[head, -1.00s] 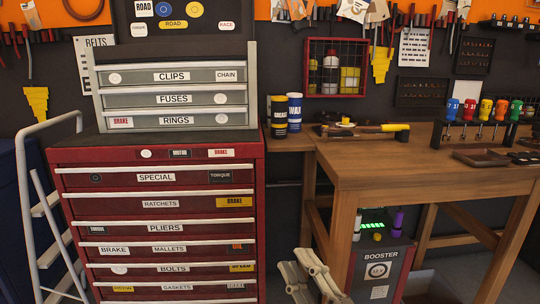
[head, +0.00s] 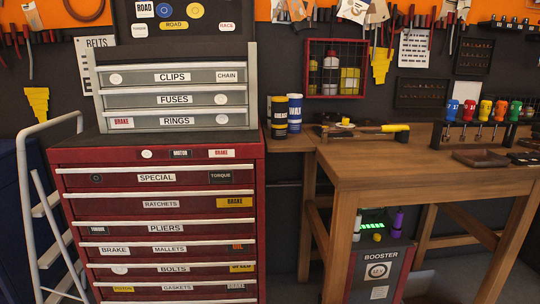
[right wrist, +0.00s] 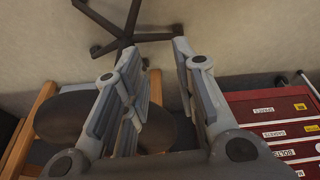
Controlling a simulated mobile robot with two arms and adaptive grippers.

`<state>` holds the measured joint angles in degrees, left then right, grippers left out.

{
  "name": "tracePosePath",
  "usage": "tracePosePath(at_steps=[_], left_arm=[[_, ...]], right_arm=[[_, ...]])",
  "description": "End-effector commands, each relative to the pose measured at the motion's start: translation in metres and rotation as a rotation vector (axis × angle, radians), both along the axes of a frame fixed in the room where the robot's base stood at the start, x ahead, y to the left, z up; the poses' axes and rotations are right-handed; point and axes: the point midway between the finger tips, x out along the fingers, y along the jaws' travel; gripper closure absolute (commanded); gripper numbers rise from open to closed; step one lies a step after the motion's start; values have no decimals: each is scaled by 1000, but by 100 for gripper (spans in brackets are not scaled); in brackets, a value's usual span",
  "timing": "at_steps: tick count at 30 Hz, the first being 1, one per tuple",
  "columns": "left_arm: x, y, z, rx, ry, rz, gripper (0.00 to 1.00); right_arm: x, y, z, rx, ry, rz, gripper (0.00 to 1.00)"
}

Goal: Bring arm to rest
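My right gripper (right wrist: 157,50) shows in the right wrist view with its two grey fingers apart and nothing between them. It is over the floor area, with a red drawer cabinet to the right of it in the picture. Neither of my grippers shows in the head view now, and my left gripper is in no current view.
The red tool cabinet (head: 160,218) stands left of centre, also in the right wrist view (right wrist: 278,122). A wooden workbench (head: 420,176) with tools stands right, a booster box (head: 380,270) beneath it. A dark round seat (right wrist: 75,115) and black star-shaped base (right wrist: 125,35) lie near the right gripper.

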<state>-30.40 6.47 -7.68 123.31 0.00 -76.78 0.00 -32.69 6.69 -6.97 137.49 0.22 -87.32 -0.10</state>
Motion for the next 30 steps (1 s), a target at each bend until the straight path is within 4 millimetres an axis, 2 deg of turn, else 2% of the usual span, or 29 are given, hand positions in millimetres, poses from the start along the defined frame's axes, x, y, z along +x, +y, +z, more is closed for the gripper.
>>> tracePosePath(at_steps=[1,8,9,17,23,30], left_arm=[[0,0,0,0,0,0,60],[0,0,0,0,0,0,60],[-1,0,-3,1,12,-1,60],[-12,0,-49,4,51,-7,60],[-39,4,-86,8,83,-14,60],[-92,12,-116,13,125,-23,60]], right_arm=[[3,0,-14,-2,8,1,73],[11,2,-78,-4,32,4,73],[11,2,-76,-5,36,5,73],[0,2,-121,-7,73,12,73],[-27,-2,-158,-12,107,18,73],[-81,-10,-188,-17,148,27,73]])
